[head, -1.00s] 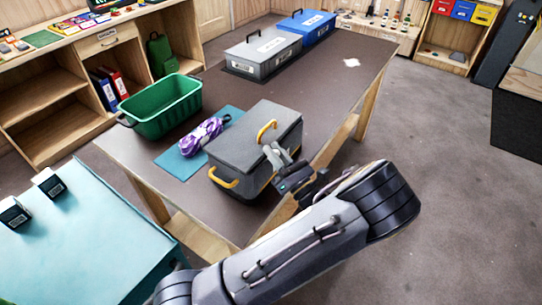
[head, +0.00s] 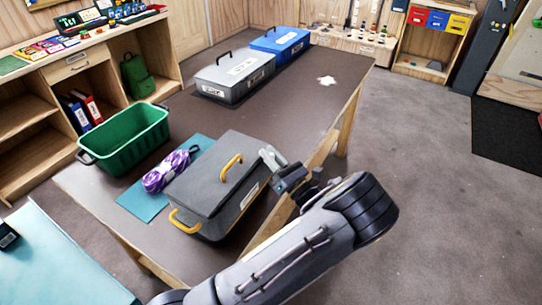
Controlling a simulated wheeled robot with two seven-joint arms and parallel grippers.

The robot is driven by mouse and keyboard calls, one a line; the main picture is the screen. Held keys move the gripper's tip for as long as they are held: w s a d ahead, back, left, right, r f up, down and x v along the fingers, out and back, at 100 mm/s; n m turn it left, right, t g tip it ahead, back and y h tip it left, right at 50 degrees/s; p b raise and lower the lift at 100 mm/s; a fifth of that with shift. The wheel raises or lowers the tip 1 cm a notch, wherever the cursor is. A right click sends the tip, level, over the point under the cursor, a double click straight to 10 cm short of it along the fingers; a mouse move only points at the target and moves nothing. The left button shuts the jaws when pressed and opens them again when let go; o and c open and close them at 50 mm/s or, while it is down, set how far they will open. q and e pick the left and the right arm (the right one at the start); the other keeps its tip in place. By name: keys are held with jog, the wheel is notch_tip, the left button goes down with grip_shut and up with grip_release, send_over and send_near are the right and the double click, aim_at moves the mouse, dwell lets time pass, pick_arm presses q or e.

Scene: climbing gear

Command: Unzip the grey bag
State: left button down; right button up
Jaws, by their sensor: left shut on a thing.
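The grey bag (head: 205,187) is a boxy bag with a flat top, a yellow handle (head: 231,167) on top and another yellow handle (head: 186,221) at its near left end. It sits on the brown table, and its top looks closed. My left gripper (head: 270,158) is at the bag's far right corner, at the level of the top edge. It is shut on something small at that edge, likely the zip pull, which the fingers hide. The zip itself is too small to make out. My right gripper is not in view.
A purple rope bundle (head: 166,172) lies on a teal mat (head: 141,205) left of the bag. A green crate (head: 124,140) stands beyond it. A grey case (head: 228,78) and a blue case (head: 281,45) stand at the table's far end. The table middle is clear.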

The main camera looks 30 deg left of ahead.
pick_arm(q)
jog(key=c, duration=1.3)
grip_release()
jog(key=shift+d+f, duration=0.1)
jog(key=shift+d, duration=0.05)
jog(key=b+v, duration=0.1)
jog(key=v, duration=0.6)
jog(key=shift+d+b, duration=0.25)
jog(key=shift+b, duration=0.1)
jog(key=shift+s+f, duration=0.1)
jog(key=shift+s, duration=0.05)
